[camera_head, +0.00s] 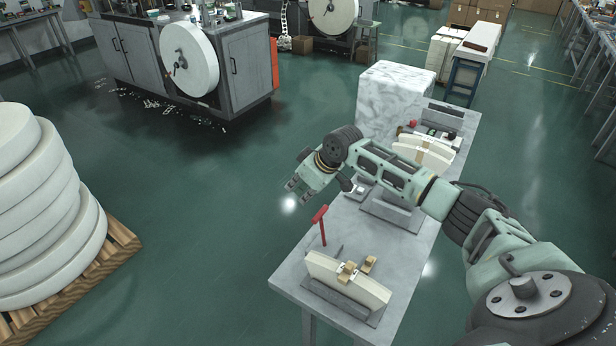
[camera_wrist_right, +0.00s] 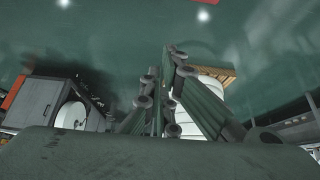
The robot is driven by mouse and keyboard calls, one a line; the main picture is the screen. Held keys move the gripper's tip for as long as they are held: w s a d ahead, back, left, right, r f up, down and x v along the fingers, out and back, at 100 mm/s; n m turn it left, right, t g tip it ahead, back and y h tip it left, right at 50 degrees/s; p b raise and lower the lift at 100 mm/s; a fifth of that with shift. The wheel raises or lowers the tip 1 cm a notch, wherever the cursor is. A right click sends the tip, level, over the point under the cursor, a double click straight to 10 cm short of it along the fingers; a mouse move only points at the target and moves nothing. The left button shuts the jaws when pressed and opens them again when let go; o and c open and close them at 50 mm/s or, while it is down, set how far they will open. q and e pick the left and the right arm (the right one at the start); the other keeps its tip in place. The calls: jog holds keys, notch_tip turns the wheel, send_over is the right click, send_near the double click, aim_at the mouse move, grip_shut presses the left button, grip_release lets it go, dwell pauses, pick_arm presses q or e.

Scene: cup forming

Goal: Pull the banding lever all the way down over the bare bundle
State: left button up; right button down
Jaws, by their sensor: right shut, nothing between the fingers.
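The red-handled banding lever (camera_head: 321,222) stands upright, slightly tilted, at the near left end of the grey table. Beside it, a cream bundle (camera_head: 322,269) sits in a low grey holder, with two tan clamp-like pieces at its middle. My right gripper (camera_head: 293,188) is off the table's left edge, above the floor, up and left of the lever and apart from it. Its fingers are together and empty; they also show in the wrist view (camera_wrist_right: 165,62). I cannot tell whether any band is on the near bundle. My left gripper is not in view.
The long grey table (camera_head: 411,252) runs away to the back right. Another cream bundle (camera_head: 422,155) and a grey holder (camera_head: 392,212) are farther along it, with a white marbled block (camera_head: 394,98) beyond. Stacked white rolls (camera_head: 40,215) stand on a pallet at left. Floor between is clear.

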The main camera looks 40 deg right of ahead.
jog(key=s, duration=0.1)
jog(key=s+d+p, duration=0.1)
jog(key=s+f+p, duration=0.1)
jog(key=shift+s+d, duration=0.2)
jog(key=shift+s, duration=0.05)
jog(key=shift+w+f, duration=0.1)
